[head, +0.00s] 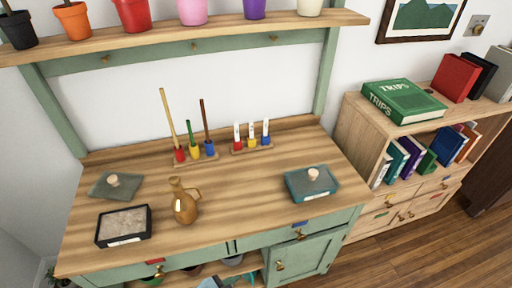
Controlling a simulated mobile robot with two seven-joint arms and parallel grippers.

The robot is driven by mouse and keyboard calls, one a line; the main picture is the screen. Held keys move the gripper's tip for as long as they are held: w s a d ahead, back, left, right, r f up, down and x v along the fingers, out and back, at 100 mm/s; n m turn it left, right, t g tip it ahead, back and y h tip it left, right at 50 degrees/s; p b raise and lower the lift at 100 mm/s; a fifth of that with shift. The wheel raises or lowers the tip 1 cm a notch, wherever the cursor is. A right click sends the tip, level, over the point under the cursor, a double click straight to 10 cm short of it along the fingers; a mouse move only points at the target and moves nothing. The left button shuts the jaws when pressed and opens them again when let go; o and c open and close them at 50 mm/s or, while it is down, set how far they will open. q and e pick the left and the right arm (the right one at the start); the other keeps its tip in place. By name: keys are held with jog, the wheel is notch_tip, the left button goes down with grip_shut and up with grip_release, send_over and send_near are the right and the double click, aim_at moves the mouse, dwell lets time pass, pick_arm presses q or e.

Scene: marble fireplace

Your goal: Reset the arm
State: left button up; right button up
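Neither of my grippers nor any part of my arms shows in the head view. The wooden worktop (240,226) below me is fully visible. On it stand a brown jug (184,203), an open black box with light contents (124,224), and a flat grey-green lid with a pale knob (116,186). A teal box with a knobbed lid (312,184) sits at the right.
Two small racks with coloured tools (195,153) and markers (252,145) stand at the back of the worktop. A shelf (190,37) with several pots runs above. A bookcase (352,122) stands at the right, with a green book (403,101) on top. The worktop's centre is clear.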

pick_arm(q)
jog(key=s+a+f+n+t+y, duration=0.1)
jog(key=s+a+f+n+y, duration=0.1)
jog(key=s+a+n, duration=0.2)
jog(key=s+a+f+n+t+y, duration=0.1)
jog(key=s+a+n+y, duration=0.2)
jog(key=s+a, duration=0.6)
jog(key=a+n, duration=0.2)
jog(key=shift+a+f, duration=0.35)
jog(key=shift+a, duration=0.05)
